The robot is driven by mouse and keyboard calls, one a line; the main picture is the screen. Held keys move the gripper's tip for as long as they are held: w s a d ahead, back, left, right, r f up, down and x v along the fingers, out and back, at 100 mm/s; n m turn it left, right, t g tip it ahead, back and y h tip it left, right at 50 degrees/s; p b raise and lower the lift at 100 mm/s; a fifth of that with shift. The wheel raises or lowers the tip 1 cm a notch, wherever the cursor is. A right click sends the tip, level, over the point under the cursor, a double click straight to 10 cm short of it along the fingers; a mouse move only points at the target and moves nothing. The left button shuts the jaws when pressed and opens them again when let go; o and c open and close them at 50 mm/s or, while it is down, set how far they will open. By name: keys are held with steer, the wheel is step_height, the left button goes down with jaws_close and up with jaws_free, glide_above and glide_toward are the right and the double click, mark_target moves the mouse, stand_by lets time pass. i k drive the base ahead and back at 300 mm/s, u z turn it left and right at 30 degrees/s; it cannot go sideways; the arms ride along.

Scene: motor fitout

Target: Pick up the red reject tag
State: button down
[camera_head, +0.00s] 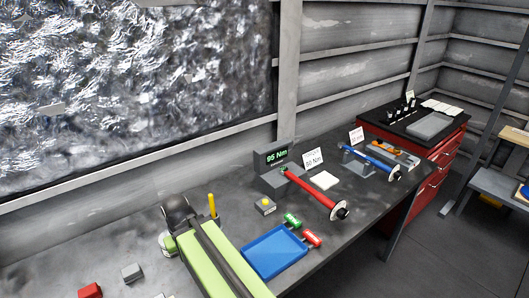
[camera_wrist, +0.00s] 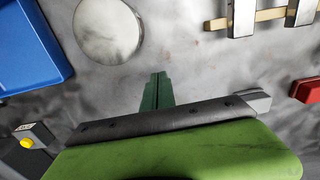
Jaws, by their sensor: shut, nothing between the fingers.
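A red tag (camera_head: 312,238) with a white label lies on the bench at the right edge of the blue tray in the head view. I take it for the reject tag. A similar green tag (camera_head: 293,220) lies just behind it. My gripper (camera_wrist: 158,75) shows in the wrist view as two dark green fingers, shut together and empty over bare bench. In the head view my arm is left of the blue tray, well apart from the red tag, and the fingertips cannot be made out. The red tag does not show clearly in the wrist view.
The blue tray (camera_head: 275,252) lies between my arm and the tags. A yellow-button box (camera_head: 265,206), a torque tester (camera_head: 272,170) and a red wrench (camera_head: 315,193) stand behind. Red (camera_head: 90,291) and grey (camera_head: 132,272) blocks lie left. A silver disc (camera_wrist: 108,30) is near my fingers.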

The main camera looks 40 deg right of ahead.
mark_target(307, 234)
steer(key=z, duration=1.45)
